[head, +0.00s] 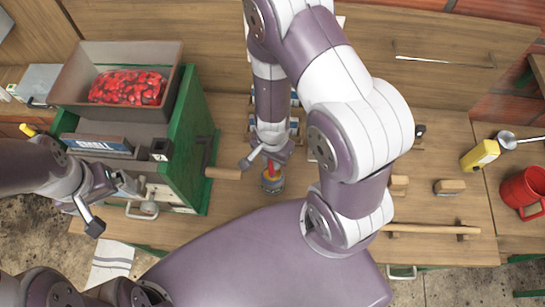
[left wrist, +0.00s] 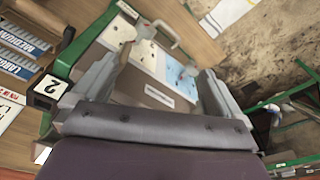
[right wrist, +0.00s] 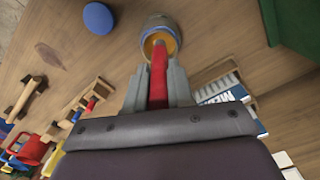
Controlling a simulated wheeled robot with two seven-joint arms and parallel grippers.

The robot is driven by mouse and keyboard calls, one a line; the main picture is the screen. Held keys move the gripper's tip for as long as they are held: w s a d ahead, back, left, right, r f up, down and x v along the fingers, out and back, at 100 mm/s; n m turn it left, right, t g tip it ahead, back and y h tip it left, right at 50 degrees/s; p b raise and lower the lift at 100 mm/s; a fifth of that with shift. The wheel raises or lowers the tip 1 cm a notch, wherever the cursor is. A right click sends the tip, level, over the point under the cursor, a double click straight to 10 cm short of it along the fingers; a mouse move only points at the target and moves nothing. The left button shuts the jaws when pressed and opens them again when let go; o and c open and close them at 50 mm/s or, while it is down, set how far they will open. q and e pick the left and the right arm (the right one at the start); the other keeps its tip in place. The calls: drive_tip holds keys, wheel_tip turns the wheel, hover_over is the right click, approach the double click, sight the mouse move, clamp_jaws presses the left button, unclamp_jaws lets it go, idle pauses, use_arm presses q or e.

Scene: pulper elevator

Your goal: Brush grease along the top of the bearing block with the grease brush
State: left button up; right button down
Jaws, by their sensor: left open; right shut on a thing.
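My right gripper (head: 268,158) is shut on the red handle of the grease brush (right wrist: 159,80), which also shows in the head view (head: 272,169). The brush's lower end is down in a small round tin (right wrist: 161,24) with yellow-orange contents. The tin stands on the wooden bench and also shows in the head view (head: 272,185). The bristles are hidden in the tin. I cannot make out the bearing block for certain; my right arm covers the middle of the bench. My left gripper (head: 110,204) is open and empty beside the green cabinet at the left.
A green machine cabinet (head: 195,135) with a tray of red berries (head: 128,87) stands at the left. Yellow bottle (head: 480,154), red mug (head: 524,191) and a wooden rod (head: 435,229) are at the right. A blue round object (right wrist: 98,18) lies near the tin.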

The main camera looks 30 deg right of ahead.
wheel_tip(320, 180, up, 7)
drive_tip(key=p, duration=0.7)
drive_tip(key=shift+r, duration=0.1)
idle(0.5)
